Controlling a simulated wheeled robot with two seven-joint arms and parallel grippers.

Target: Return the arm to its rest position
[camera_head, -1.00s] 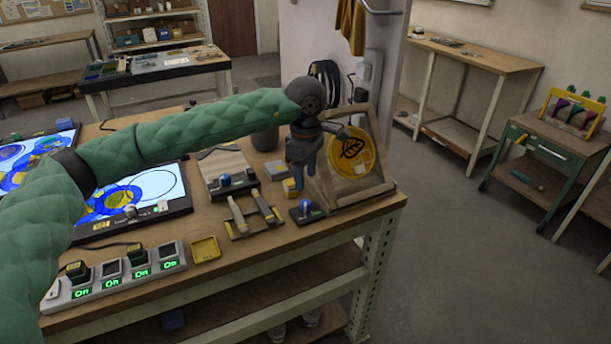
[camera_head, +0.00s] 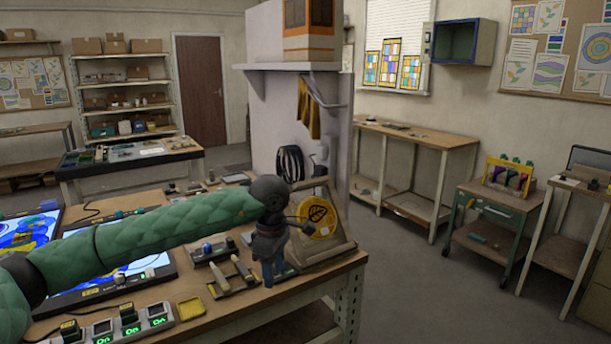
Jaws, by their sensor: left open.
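My left arm, in a green quilted sleeve, reaches in from the left across the workbench (camera_head: 235,302). My left gripper (camera_head: 268,278) hangs downward at its end, over the bench's front right part. It is open and I see nothing held in it. Just behind and right of it, a yellow disc with a dark leaf emblem (camera_head: 317,219) leans on a wooden stand (camera_head: 338,247). The gripper and wrist hide part of the bench there. My right gripper is not in view.
Lit panels (camera_head: 132,273) lie under and beside the arm. A row of chargers (camera_head: 152,311) reading "On", a yellow tray (camera_head: 190,308) and a tool holder (camera_head: 232,279) are near the front edge. A green cart (camera_head: 490,213) stands right; the floor between (camera_head: 430,290) is clear.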

